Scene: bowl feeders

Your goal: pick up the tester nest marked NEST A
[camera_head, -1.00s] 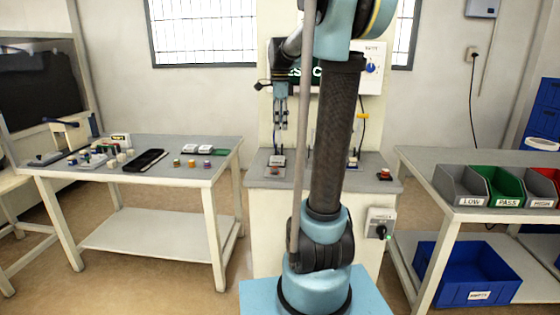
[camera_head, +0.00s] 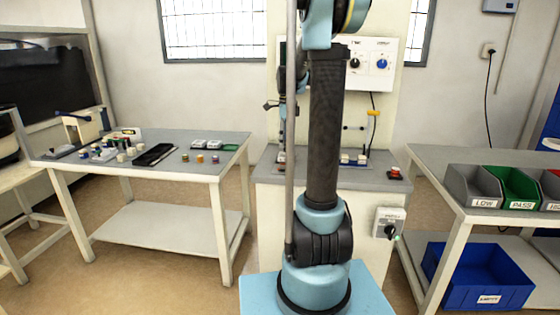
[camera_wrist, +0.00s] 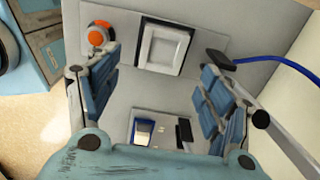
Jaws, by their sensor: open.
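My gripper (camera_wrist: 158,88) is open in the wrist view, with its two blue-padded fingers wide apart and nothing held between them. Beyond the fingertips a white square block with a raised rim (camera_wrist: 161,48) sits on a grey plate. Below it in the picture, between the fingers, is a smaller pale part with a blue piece (camera_wrist: 145,127). No NEST A marking can be read, so I cannot tell which part is that nest. In the head view, small white parts (camera_head: 347,158) stand on the middle bench (camera_head: 330,178); my arm hides most of my gripper.
An orange-red button (camera_wrist: 98,35) is beside the white block; a red button (camera_head: 395,172) stands at the bench's right end. A blue cable (camera_wrist: 285,65) curves at right in the wrist view. The left table (camera_head: 185,165) carries small parts; LOW and PASS bins (camera_head: 484,201) are at right.

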